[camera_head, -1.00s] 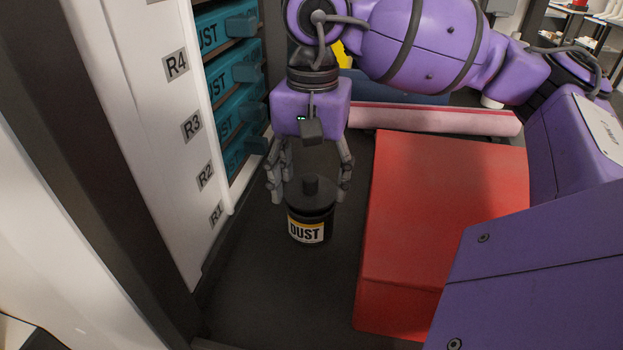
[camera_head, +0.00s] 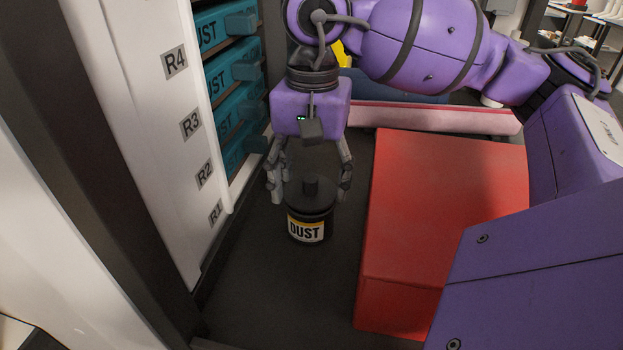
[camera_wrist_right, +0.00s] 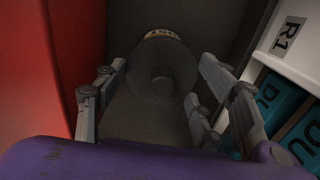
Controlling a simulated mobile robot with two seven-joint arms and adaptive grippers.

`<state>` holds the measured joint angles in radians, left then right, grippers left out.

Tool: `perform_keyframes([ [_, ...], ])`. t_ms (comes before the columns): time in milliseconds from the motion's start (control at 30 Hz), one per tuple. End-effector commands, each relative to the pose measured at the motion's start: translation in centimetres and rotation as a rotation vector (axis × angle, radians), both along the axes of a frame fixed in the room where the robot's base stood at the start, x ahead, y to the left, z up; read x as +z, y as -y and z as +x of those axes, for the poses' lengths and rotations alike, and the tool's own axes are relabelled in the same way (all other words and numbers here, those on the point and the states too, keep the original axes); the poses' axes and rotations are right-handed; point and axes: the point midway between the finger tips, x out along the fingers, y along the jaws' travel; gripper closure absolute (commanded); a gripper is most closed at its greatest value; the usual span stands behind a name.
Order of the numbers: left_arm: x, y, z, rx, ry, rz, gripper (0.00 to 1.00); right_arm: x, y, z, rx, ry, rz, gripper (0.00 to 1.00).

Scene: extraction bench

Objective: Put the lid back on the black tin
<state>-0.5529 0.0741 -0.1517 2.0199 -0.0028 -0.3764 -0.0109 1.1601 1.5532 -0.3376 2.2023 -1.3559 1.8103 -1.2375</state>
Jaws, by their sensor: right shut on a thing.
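The black tin (camera_head: 309,229) stands upright on the dark bench floor, with a yellow and white DUST label facing the head camera. Its dark round lid (camera_head: 296,192) with a central knob is at the top of the tin. I cannot tell whether it is fully seated. My right gripper (camera_head: 310,190) points down, its fingers on opposite sides of the lid and shut on it. In the right wrist view, the lid (camera_wrist_right: 161,88) shows between the fingers, with part of the label beyond it. My left gripper is not in view.
A red box (camera_head: 440,190) stands close to the right of the tin. A white rack panel (camera_head: 150,120) marked R1 to R4, with teal DUST drawers (camera_head: 228,75), rises on the left. A pink bar (camera_head: 435,117) lies behind. Bare floor lies in front of the tin.

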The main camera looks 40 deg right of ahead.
Motion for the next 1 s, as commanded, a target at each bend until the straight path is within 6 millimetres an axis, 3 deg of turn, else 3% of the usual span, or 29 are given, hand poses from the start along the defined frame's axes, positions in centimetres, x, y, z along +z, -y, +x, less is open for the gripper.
perform_keyframes([
  [467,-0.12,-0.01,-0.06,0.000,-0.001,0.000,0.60,-0.04,-0.01,0.01,0.000,0.000,0.000,0.53],
  [500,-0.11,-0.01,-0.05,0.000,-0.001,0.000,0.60,-0.04,-0.01,0.01,0.000,0.000,0.000,0.32],
  [633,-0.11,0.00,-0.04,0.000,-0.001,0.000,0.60,-0.04,-0.01,0.01,0.000,0.000,0.000,0.15],
  [900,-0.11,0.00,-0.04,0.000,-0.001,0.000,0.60,-0.04,0.00,0.00,0.000,0.000,0.000,0.14],
  [1000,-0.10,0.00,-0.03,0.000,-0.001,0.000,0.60,-0.04,0.00,0.00,0.000,0.000,0.000,0.01],
])
